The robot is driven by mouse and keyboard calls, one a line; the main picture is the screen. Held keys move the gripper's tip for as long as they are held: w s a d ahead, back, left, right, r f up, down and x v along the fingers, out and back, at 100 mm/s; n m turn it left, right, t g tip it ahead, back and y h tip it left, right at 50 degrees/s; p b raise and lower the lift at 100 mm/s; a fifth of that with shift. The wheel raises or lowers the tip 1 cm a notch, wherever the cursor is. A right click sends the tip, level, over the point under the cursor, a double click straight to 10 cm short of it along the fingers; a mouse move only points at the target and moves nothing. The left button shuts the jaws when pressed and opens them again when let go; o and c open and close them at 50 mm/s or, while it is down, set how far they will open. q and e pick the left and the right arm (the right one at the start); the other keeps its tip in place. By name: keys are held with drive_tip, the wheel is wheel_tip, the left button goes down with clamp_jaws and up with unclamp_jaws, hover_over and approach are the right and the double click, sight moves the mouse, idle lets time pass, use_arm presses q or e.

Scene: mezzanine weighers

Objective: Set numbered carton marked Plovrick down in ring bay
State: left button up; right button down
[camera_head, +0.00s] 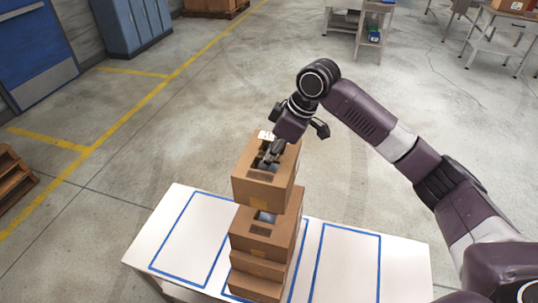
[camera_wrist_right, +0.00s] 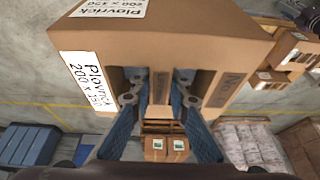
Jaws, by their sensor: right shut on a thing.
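My right gripper (camera_head: 272,152) is shut on a brown carton (camera_head: 257,192) and holds it over a stack of cartons. In the right wrist view, the held carton (camera_wrist_right: 185,45) bears white labels reading Plovrick, and the gripper's two fingers (camera_wrist_right: 160,95) grip it at its near side. A white table (camera_head: 408,262) carries blue-outlined rectangular bays. The left bay (camera_head: 190,240) and the right bay (camera_head: 346,268) are bare; the stack stands over the middle one. I see no ring mark on the bays in view. My left gripper is out of view.
Several brown cartons (camera_head: 262,245) are stacked at the table's middle, directly below the held one; I cannot tell whether they touch it. A wooden pallet (camera_head: 10,178) lies at the far left. Blue cabinets (camera_head: 132,22) stand at the back. The floor behind the table is clear.

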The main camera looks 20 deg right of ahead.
sight(290, 160)
drive_tip(key=shift+f, duration=0.1)
wheel_tip(290, 160, down, 11)
drive_tip(key=b, duration=0.3)
drive_tip(key=shift+f+b, duration=0.15)
drive_tip(key=shift+b, duration=0.2)
idle(0.9)
drive_tip(key=shift+f, duration=0.25)
idle(0.5)
drive_tip(key=c, duration=1.8)
unclamp_jaws()
drive_tip(key=shift+o, duration=0.2)
drive_tip(key=v, duration=1.2)
